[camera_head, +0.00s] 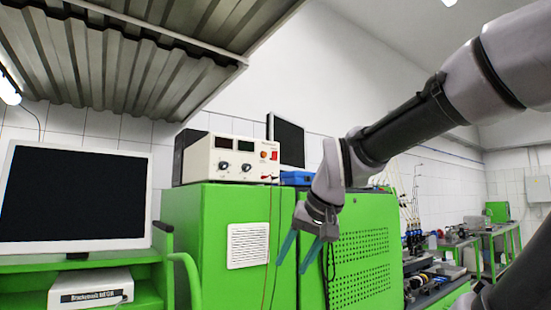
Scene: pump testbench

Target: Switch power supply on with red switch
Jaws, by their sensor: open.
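The power supply (232,158) is a cream box with two dials, two black knobs and small red parts on its front, standing on top of a green cabinet. The red switch (274,155) is at the right end of its front panel. My gripper (298,254) hangs below and right of the power supply, in front of the green cabinet, with its two teal fingers pointing down. The fingers are apart and nothing is between them. The gripper is clear of the switch. The switch's position is too small to tell.
The green cabinet (200,215) has a vent plate and a perforated panel. Thin cables hang down its front from the power supply. A blue box (296,178) and a dark monitor (288,139) stand right of the supply. A large monitor (75,195) is at left. A corrugated canopy (140,60) hangs above.

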